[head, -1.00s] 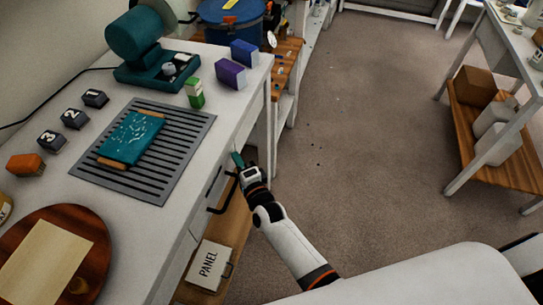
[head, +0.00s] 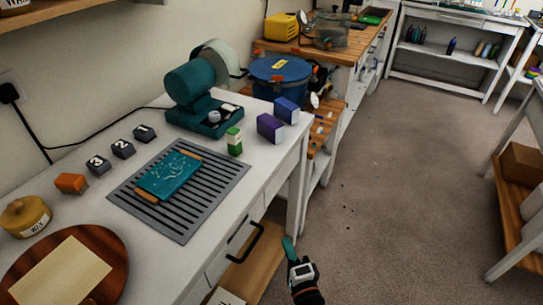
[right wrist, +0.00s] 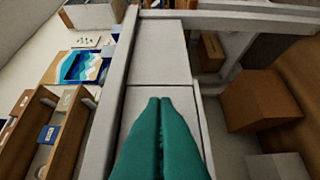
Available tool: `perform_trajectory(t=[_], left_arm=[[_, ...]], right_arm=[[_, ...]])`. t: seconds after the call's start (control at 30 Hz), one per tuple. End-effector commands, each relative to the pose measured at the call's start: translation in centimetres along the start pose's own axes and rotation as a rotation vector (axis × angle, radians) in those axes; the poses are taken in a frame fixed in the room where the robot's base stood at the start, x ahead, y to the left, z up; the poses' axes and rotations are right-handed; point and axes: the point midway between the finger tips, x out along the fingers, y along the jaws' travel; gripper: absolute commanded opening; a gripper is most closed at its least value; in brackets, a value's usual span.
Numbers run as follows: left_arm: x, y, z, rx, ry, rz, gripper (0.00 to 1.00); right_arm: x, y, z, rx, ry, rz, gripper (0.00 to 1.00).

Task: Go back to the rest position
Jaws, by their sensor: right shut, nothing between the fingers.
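My right gripper (head: 288,243) shows at the bottom of the head view, its teal fingers closed together and pointing up in the picture. It is over the floor to the right of the white workbench (head: 285,160), apart from the black drawer handle (head: 243,243). In the right wrist view its two fingers (right wrist: 160,102) lie side by side with nothing between them. My left gripper is in neither view.
On the bench are a grey slotted rack (head: 205,205) with a teal panel (head: 170,178), a teal grinder-like machine (head: 195,90) and a round wooden board (head: 110,285). Open floor (head: 400,180) lies right of the bench. A shelved white table (head: 510,215) stands at the right edge.

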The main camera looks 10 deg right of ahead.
Motion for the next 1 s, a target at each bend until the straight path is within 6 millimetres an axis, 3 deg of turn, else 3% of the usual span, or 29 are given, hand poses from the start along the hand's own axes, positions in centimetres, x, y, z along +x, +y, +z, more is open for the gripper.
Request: perform_trajectory(t=[0.17, 0.27, 0.37, 0.5, 0.57, 0.7, 0.83, 1.0], left_arm=[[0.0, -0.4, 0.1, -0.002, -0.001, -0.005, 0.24], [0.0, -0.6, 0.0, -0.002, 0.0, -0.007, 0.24], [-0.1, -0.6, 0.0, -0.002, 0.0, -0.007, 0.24], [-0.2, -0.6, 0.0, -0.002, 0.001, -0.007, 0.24], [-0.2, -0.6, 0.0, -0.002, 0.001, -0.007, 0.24], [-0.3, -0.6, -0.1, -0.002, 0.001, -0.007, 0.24], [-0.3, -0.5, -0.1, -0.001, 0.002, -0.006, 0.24], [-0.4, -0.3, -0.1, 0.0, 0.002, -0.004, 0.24]], right_arm=[[-0.3, -1.3, 0.0, -0.033, 0.007, -0.031, 0.0], [-1.2, -5.1, -0.1, -0.135, 0.032, -0.122, 0.0], [-3.5, -11.3, 0.0, -0.306, 0.09, -0.273, 0.0], [-8.9, -20.6, 0.8, -0.58, 0.228, -0.508, 0.0], [-11.9, -24.2, 1.3, -0.687, 0.303, -0.603, 0.0], [-19.8, -31.4, 2.9, -0.918, 0.512, -0.808, 0.0], [-28.0, -36.1, 4.6, -1.091, 0.741, -0.966, 0.0], [-36.6, -39.2, 6.5, -1.228, 1.007, -1.092, 0.0]])
